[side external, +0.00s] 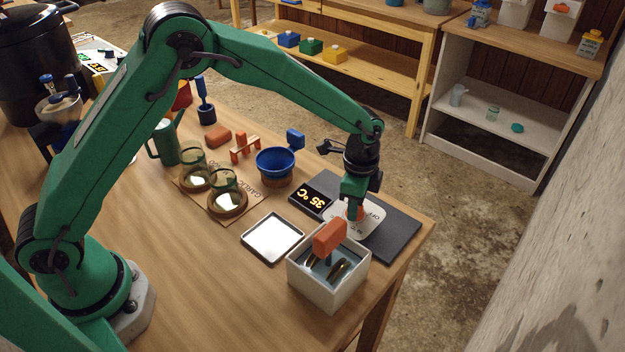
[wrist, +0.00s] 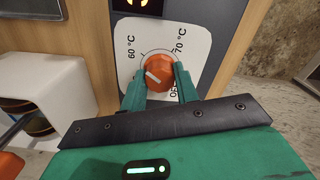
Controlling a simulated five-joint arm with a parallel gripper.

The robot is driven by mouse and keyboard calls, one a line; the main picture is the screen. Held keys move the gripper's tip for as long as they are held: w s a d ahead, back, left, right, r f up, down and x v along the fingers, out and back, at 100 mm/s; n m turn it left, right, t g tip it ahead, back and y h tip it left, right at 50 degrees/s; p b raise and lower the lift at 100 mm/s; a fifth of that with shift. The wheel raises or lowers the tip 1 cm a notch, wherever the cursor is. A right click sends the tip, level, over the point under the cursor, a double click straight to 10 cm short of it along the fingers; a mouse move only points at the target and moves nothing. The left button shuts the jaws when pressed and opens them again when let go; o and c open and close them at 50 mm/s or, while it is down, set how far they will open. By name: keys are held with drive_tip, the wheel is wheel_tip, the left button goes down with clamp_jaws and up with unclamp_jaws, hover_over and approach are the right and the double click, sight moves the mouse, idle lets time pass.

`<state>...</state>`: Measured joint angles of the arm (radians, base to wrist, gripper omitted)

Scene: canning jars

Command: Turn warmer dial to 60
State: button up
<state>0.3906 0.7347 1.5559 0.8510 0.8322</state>
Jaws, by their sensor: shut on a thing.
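The orange warmer dial (wrist: 160,69) sits on a white plate (wrist: 137,29) in the wrist view. A white pointer mark on the dial lies toward its left, lower-left side. Labels 60 °C and 70 °C show at the plate's upper left and upper right; a label below the dial is partly hidden. My gripper (wrist: 160,80) is shut on the dial, one green finger on each side. In the side view my gripper (side external: 354,207) reaches down onto the dial and mostly hides it. The warmer (side external: 397,232) is a dark slab; its display (side external: 312,197) reads 35 °C.
A white box (side external: 328,287) holding an orange-handled thing (side external: 329,236) and ring lids stands close in front of the warmer. A white-topped square tray (side external: 272,238) and a blue funnel (side external: 275,162) are to the left. The table's right edge is near the warmer.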

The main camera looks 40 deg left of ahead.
drive_tip(key=o, duration=1)
drive_tip(key=shift+r, duration=0.15)
drive_tip(key=shift+r, duration=3.8)
